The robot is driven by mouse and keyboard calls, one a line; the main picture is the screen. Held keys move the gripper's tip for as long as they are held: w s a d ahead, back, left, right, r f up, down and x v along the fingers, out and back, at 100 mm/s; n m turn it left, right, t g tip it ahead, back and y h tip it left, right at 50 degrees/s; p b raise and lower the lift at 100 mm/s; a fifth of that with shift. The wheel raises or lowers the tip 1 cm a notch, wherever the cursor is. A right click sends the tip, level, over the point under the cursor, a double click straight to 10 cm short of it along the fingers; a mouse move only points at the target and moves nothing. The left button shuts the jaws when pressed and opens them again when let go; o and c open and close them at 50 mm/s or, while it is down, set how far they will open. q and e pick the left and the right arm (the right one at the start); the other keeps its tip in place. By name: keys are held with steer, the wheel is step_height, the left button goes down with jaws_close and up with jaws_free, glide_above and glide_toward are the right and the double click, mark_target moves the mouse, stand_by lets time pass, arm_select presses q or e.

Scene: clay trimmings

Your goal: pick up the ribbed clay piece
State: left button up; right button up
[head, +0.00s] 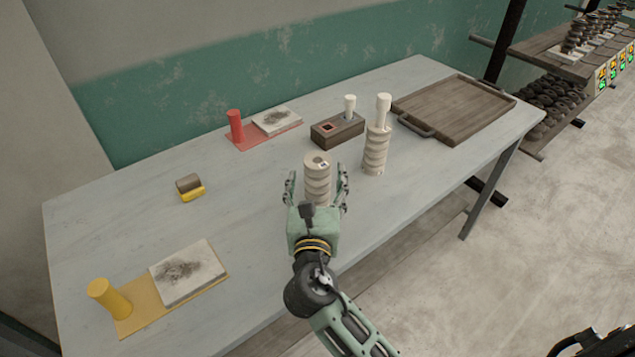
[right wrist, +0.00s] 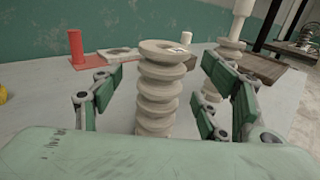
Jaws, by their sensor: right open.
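A pale ribbed clay piece (head: 317,176) stands upright near the front edge of the table. My right gripper (head: 316,178) is open, with one finger on each side of it. In the right wrist view the ribbed clay piece (right wrist: 161,90) rises between the open fingers, with visible gaps on both sides. Its foot is hidden behind my gripper's palm. A second ribbed piece (head: 376,150) with a smooth white rod on top stands just to the right and behind. My left gripper does not show.
A brown block (head: 325,133) with a white peg is behind the pieces. A wooden tray (head: 455,108) lies at the right. A red base with a post (head: 235,125), a yellow base with a post (head: 108,298) and a small yellow-based block (head: 190,187) are to the left.

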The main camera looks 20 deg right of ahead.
steer(key=x, duration=0.2)
steer(key=shift+w+d+f, duration=0.1)
steer(key=shift+w+d, duration=0.1)
steer(key=shift+w, duration=0.05)
steer(key=shift+w+d, duration=0.1)
steer(key=shift+w, duration=0.2)
steer(key=shift+c, duration=1)
steer(key=c, duration=1.5)
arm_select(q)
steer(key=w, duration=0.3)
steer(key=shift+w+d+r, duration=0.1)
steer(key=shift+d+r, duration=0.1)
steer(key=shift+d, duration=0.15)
arm_select(e)
jaws_close()
